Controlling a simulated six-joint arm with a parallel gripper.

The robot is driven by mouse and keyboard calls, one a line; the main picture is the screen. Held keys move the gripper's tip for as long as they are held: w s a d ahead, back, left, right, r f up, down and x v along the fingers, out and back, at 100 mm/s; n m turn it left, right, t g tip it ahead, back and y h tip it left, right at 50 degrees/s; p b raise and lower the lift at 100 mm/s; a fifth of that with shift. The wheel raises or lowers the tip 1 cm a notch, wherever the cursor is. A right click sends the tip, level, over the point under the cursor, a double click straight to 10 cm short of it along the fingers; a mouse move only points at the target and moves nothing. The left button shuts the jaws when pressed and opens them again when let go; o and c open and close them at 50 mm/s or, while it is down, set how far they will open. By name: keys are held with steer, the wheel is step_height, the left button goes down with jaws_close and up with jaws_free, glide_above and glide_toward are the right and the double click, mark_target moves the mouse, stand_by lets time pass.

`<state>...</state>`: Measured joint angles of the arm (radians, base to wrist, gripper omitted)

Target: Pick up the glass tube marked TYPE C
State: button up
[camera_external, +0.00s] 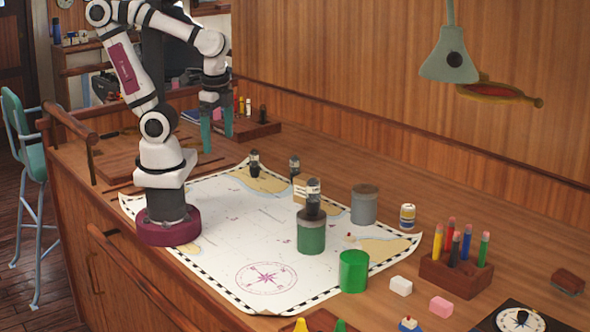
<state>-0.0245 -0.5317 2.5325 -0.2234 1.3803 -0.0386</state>
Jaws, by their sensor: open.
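Several small dark tubes with pale labels are in view; the lettering is too small to read, so I cannot tell which is TYPE C. One tube (254,164) stands at the back of the chart (215,225). A second tube (295,168) stands to its right, near the chart's back edge. A third tube (313,191) is upright at the top of a green canister with a brown rim (311,236); whether it is on it or behind it is unclear. My gripper (217,143) has teal fingers, open and empty, pointing down left of and behind the tubes.
A grey canister (364,207), a bright green cup (354,272) and a small jar (407,216) stand at the right. A pencil block (455,275) and two erasers lie further right. A wooden rack (255,131) is behind my gripper. The chart's front left is clear.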

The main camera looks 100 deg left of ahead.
steer(key=shift+s+d+f+m, duration=0.2)
steer(key=shift+s+m, duration=0.15)
steer(key=shift+m, duration=0.15)
steer(key=c, duration=0.4)
